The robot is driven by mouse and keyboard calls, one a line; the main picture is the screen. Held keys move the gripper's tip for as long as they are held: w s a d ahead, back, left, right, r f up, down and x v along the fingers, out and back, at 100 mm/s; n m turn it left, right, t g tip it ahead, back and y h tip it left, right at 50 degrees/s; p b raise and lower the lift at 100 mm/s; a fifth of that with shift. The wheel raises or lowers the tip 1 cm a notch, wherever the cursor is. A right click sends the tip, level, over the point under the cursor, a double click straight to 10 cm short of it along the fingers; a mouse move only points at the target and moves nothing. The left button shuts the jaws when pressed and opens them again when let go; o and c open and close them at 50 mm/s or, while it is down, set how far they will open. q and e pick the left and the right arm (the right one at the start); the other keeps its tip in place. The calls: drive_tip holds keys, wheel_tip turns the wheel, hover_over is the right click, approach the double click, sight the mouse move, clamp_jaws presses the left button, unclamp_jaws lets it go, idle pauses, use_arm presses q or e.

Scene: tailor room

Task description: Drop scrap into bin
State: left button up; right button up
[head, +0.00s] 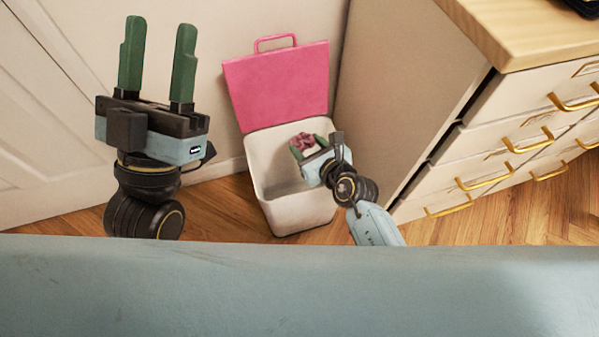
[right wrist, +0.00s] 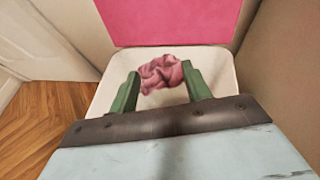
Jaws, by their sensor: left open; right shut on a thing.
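The scrap (head: 303,140) is a crumpled pink piece of cloth. My right gripper (head: 298,147) is shut on it and holds it over the open mouth of the white bin (head: 293,212). In the right wrist view the scrap (right wrist: 161,74) sits between the green fingertips, with the bin's pale interior (right wrist: 111,88) around and beneath it. The bin's pink lid (head: 280,83) stands open at the back. My left gripper (head: 157,60) is raised at the left, open and empty, its two green fingers pointing up.
A cream drawer cabinet (head: 500,150) with gold handles and a wooden top (head: 520,30) stands close to the right of the bin. A wall and white door panel (head: 50,110) are behind and left. Wooden floor (head: 225,205) is clear left of the bin.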

drive_tip(key=o, duration=1)
use_arm(q)
drive_tip(key=shift+r, duration=0.1)
use_arm(e)
drive_tip(key=shift+s+d+r+p, duration=0.25)
drive_tip(key=shift+s+d+p, duration=0.05)
drive_tip(key=shift+s+p, duration=0.15)
drive_tip(key=p+v, duration=0.2)
drive_tip(key=v, duration=0.2)
use_arm(q)
wheel_tip(320, 180, down, 18)
drive_tip(key=a+g+y+p, duration=0.3)
drive_tip(key=g+y, duration=0.2)
drive_tip(key=g, duration=0.9)
drive_tip(key=shift+w+p, duration=0.4)
use_arm(e)
drive_tip(key=v, duration=0.8)
